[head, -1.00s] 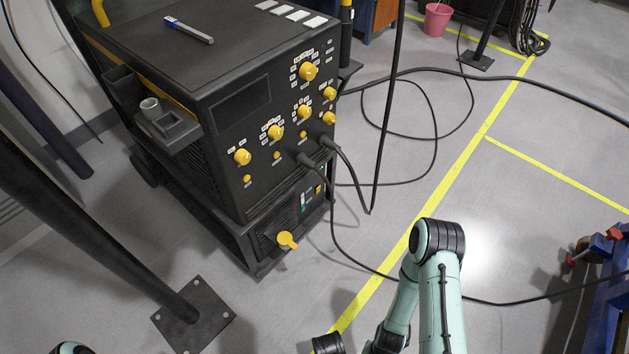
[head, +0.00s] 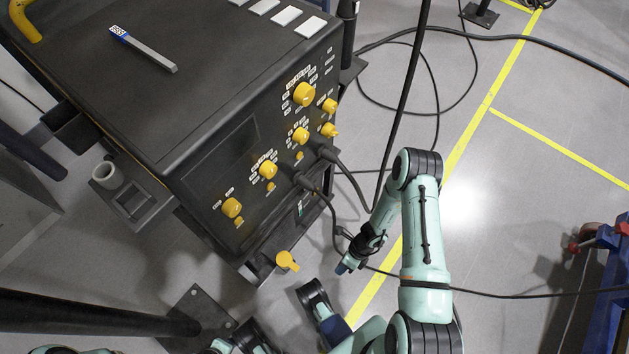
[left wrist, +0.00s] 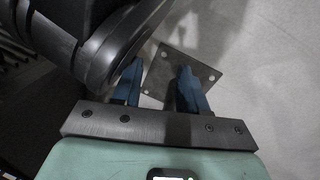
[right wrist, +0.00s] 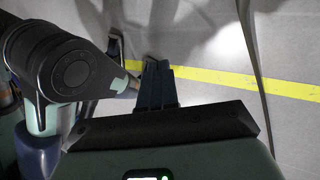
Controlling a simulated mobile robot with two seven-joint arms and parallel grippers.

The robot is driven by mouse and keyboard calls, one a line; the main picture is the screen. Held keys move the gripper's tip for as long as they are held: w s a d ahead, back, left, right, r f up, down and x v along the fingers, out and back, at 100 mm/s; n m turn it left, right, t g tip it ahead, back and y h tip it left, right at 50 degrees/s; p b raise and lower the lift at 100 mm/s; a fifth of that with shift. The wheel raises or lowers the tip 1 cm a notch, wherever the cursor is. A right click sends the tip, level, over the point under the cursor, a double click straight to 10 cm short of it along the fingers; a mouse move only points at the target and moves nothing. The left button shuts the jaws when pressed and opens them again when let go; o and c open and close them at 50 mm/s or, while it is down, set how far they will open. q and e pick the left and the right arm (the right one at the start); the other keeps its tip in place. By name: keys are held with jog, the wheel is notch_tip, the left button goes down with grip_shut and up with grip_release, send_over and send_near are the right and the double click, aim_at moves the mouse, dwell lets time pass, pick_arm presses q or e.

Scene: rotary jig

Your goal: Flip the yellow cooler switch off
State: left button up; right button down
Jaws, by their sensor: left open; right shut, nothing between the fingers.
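The black machine (head: 215,150) stands left of centre, with its lower cooler unit partly covered by its front edge and cables. A yellow knob-like part (head: 287,261) sticks out low on the cooler's front. The small yellow switch beside the green strip (head: 300,210) is not clear now; cables and the panel edge obscure that spot. My right gripper (head: 343,268) is shut and empty, in front of the cooler and right of the yellow part, apart from it. It also shows shut in the right wrist view (right wrist: 156,68). My left gripper (left wrist: 158,80) is open and empty above a floor plate.
Several yellow knobs (head: 268,169) sit on the upper panel. Two thick cables (head: 340,160) plug into it and hang near my right gripper. A dark post with a base plate (head: 190,305) stands lower left. A blue frame (head: 610,270) is far right.

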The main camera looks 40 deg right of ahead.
aim_at(316, 193)
pick_arm(q)
jog(key=w+r+t+p, duration=0.1)
jog(key=w+r+p, duration=0.1)
jog(key=r, duration=0.3)
jog(key=shift+w+d+r+m+t, duration=0.25)
jog(key=shift+w+m+t, duration=0.15)
jog(key=shift+w, duration=0.1)
pick_arm(e)
jog(key=w+d+r+m+t+h, duration=0.1)
jog(key=w+d+r+m+t, duration=0.2)
jog(key=w+d+m, duration=0.4)
jog(key=w+d+r+m+t+h, duration=0.2)
jog(key=w+d+m+t, duration=0.4)
jog(key=m, duration=0.5)
jog(key=shift+w+d+r+m+t, duration=0.35)
jog(key=shift+w+d+r, duration=0.2)
jog(key=shift+d, duration=0.25)
